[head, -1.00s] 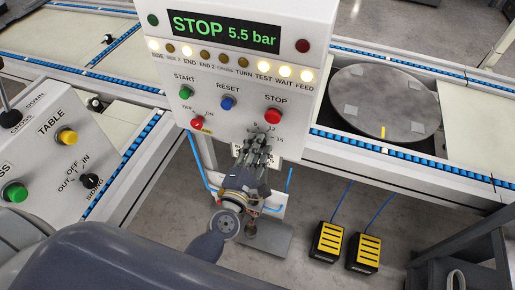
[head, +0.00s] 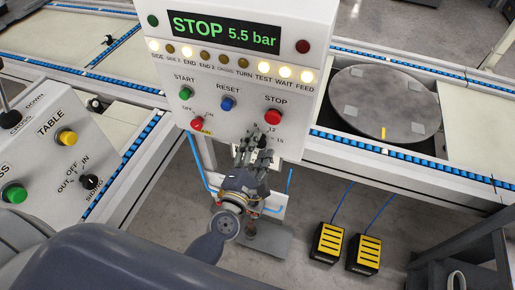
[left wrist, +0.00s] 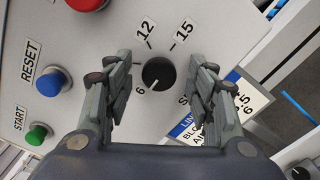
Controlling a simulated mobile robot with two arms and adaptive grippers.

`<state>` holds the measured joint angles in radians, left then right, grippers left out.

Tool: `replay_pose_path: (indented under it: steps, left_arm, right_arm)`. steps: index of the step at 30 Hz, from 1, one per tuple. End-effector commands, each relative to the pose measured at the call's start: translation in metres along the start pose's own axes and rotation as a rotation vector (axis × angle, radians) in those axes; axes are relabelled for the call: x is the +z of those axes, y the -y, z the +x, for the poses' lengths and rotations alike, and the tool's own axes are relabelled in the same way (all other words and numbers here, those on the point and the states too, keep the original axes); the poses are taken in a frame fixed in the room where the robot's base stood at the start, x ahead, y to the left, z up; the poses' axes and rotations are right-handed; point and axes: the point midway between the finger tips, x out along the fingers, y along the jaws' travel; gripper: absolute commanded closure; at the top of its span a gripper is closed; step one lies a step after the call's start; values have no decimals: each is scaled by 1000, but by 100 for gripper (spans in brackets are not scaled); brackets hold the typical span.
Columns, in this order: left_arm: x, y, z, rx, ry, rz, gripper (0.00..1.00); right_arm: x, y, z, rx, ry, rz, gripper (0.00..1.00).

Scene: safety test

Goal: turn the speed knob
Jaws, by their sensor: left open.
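The speed knob (left wrist: 158,73) is a round black dial on the white control panel, with marks that read 9, 12 and 15. In the head view my left gripper (head: 252,147) is at the panel's lower right, below the red STOP button (head: 273,117), and largely covers the knob. My right gripper is not in view.
A blue RESET button (left wrist: 52,81) and a green START button (left wrist: 38,134) are on the same panel. A label plate (left wrist: 235,100) is right of the gripper. A side console (head: 60,150) stands at left. Yellow pedals (head: 328,241) are on the floor.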

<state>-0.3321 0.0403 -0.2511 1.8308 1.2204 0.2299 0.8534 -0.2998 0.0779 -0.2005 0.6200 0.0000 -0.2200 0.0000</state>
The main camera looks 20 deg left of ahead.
Motion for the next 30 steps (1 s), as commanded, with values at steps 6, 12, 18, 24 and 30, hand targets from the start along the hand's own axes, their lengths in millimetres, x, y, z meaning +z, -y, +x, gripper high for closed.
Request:
replay_pose_path:
  steps: [6,12,18,24,30]
  left_arm:
    - [0,0,-8,-1,0,1,49]
    - [0,1,-45,-5,1,4,49]
    - [0,1,-87,-4,0,2,49]
    - [0,1,-114,-2,1,2,49]
    - [0,0,-121,0,0,-1,49]
  right_arm:
    - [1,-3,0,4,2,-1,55]
    - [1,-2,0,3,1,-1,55]
    - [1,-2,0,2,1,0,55]
    - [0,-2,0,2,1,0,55]
    - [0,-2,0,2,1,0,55]
